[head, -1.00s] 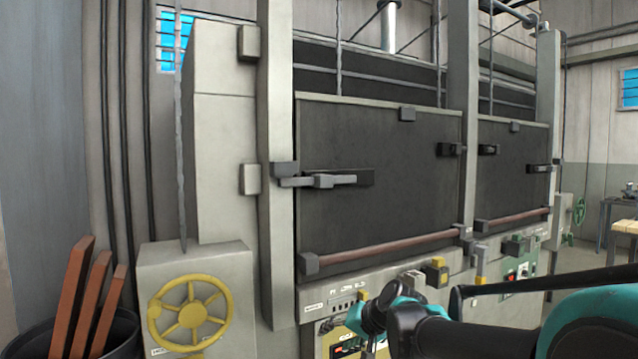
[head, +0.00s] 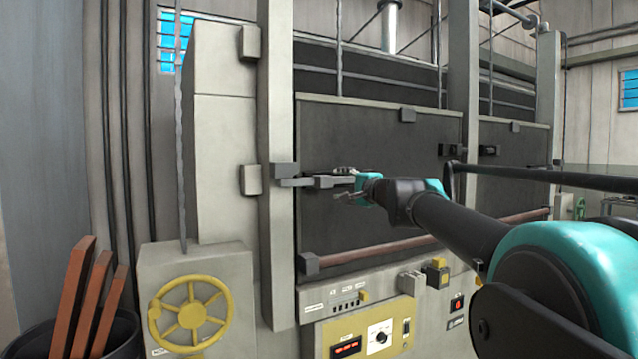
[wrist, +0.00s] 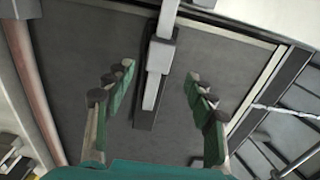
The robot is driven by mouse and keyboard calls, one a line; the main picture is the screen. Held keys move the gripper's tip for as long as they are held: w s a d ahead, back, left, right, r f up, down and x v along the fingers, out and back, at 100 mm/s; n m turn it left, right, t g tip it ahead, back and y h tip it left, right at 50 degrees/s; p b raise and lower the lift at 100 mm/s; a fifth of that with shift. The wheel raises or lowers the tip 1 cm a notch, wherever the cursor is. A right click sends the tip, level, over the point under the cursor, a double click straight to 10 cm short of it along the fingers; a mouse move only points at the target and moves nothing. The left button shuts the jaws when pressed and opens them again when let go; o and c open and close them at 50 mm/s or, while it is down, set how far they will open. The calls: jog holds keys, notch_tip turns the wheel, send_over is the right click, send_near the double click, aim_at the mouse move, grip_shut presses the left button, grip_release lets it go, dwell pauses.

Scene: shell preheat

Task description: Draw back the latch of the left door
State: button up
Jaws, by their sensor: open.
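The left door (head: 370,135) is a large dark panel, shut in its grey frame. Its latch (head: 300,182) is a light grey bar at the door's left edge, reaching into a bracket on the frame post; its right end is partly hidden by my gripper. My gripper (head: 345,184) is at the latch's right end. In the wrist view, my gripper (wrist: 159,82) is open, with green, dark-tipped fingers on both sides of the latch (wrist: 160,58). A gap shows on each side, and the fingers do not visibly touch the bar. The latch lies over a dark mounting plate.
A reddish-brown bar (head: 390,248) runs along the door's bottom. Below are a yellow control panel (head: 392,338) and switches. A yellow handwheel (head: 188,314) stands lower left, beside a dark bin with brown slats (head: 90,290). A second door is to the right.

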aim_at(319, 181)
jog(key=x, duration=1.3)
jog(key=shift+w+a, duration=0.1)
grip_shut()
